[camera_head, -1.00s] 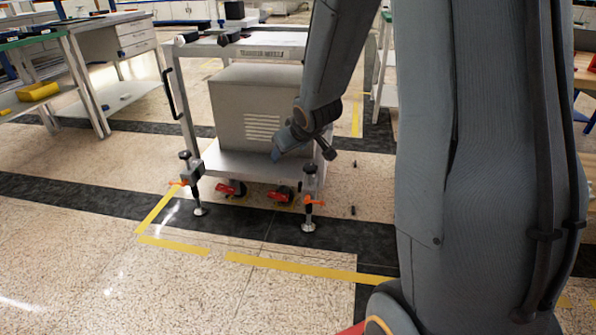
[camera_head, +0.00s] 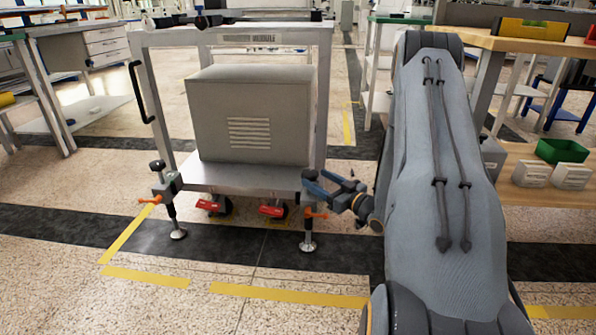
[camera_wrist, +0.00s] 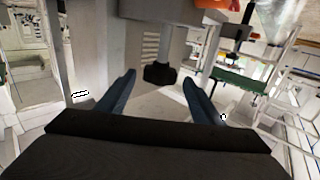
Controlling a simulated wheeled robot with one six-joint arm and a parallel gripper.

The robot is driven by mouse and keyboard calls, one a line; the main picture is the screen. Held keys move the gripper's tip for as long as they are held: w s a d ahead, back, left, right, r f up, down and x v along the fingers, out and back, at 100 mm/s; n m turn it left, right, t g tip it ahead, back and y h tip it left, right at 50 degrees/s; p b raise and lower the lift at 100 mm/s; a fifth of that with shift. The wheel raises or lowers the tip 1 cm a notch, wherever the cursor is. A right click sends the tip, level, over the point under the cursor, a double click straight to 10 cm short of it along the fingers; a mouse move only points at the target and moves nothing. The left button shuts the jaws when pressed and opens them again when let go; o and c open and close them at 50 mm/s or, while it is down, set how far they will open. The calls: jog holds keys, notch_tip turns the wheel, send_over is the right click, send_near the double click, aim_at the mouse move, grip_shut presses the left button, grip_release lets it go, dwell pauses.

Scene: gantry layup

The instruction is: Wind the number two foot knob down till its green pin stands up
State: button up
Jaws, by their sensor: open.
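A cart with a grey cabinet (camera_head: 250,115) has two front levelling feet, each with a dark knob on top and an orange lever. The left foot (camera_head: 172,208) and right foot (camera_head: 308,225) stand on the floor with round pads. I see no number on either and no green pin. My gripper (camera_head: 311,182) is open, its blue fingers beside the right foot's top, partly hiding its knob (camera_head: 309,174). In the wrist view a dark knob (camera_wrist: 160,73) shows between and beyond the spread blue fingers (camera_wrist: 160,92), apart from them.
Red-pedalled casters (camera_head: 272,210) sit under the cart's lower shelf between the feet. Yellow tape (camera_head: 285,294) marks the floor in front. A wooden bench (camera_head: 530,150) with a green bin (camera_head: 563,150) stands at right. The floor before the cart is clear.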

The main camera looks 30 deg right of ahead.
aim_at(306, 173)
jog(key=b+x, duration=0.3)
jog(key=x, duration=0.3)
jog(key=shift+w+a+f, duration=0.1)
jog(key=shift+w+f, duration=0.05)
jog(key=shift+w, duration=0.15)
jog(key=shift+w+a+b, duration=0.15)
jog(key=shift+w+b, duration=0.3)
jog(key=shift+w, duration=0.25)
jog(key=shift+c, duration=0.2)
jog(key=c, duration=1)
